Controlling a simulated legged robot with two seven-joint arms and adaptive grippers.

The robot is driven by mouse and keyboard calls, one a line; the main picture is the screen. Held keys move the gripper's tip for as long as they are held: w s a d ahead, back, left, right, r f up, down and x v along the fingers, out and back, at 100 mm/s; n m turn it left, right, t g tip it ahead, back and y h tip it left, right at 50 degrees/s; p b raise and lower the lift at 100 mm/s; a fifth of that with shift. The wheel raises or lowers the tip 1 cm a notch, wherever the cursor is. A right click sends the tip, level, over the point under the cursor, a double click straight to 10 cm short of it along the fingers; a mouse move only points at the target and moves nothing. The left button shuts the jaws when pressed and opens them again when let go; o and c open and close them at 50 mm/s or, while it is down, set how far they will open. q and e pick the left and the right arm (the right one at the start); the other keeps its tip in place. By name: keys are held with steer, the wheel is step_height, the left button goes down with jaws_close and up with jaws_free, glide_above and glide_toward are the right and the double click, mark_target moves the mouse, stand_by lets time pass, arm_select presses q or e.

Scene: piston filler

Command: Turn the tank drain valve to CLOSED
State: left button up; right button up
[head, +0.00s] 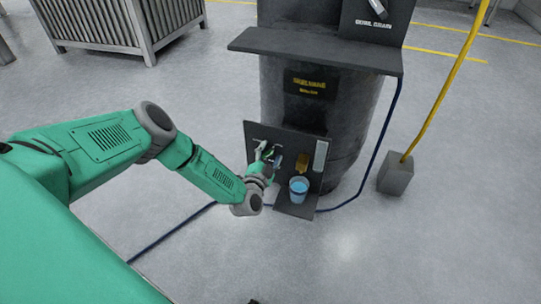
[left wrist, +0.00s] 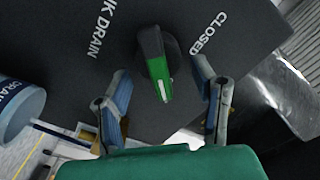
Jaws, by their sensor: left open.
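The tank drain valve has a green handle with a white stripe (left wrist: 155,65) on a dark round hub, mounted on a dark panel. In the left wrist view the word CLOSED (left wrist: 208,33) is on the panel right of the handle, and a partly cut-off DRAIN label (left wrist: 105,25) is at its left. The striped end points toward my palm, not at CLOSED. My left gripper (left wrist: 162,76) is open, one finger on each side of the handle, with visible gaps. In the head view my left gripper (head: 267,156) is at the panel (head: 254,130) and partly hides the valve.
The dark tank (head: 345,140) rises behind. A blue hose (head: 384,135) runs down its right side. A grey block with a yellow pole (head: 396,176) stands farther right.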

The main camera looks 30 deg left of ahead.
arm_select(q)
steer(key=shift+a, duration=0.2)
steer(key=shift+a+f, duration=0.15)
steer(key=c, duration=1.1)
arm_select(e)
steer(key=shift+a+r, duration=0.1)
steer(key=shift+a, duration=0.15)
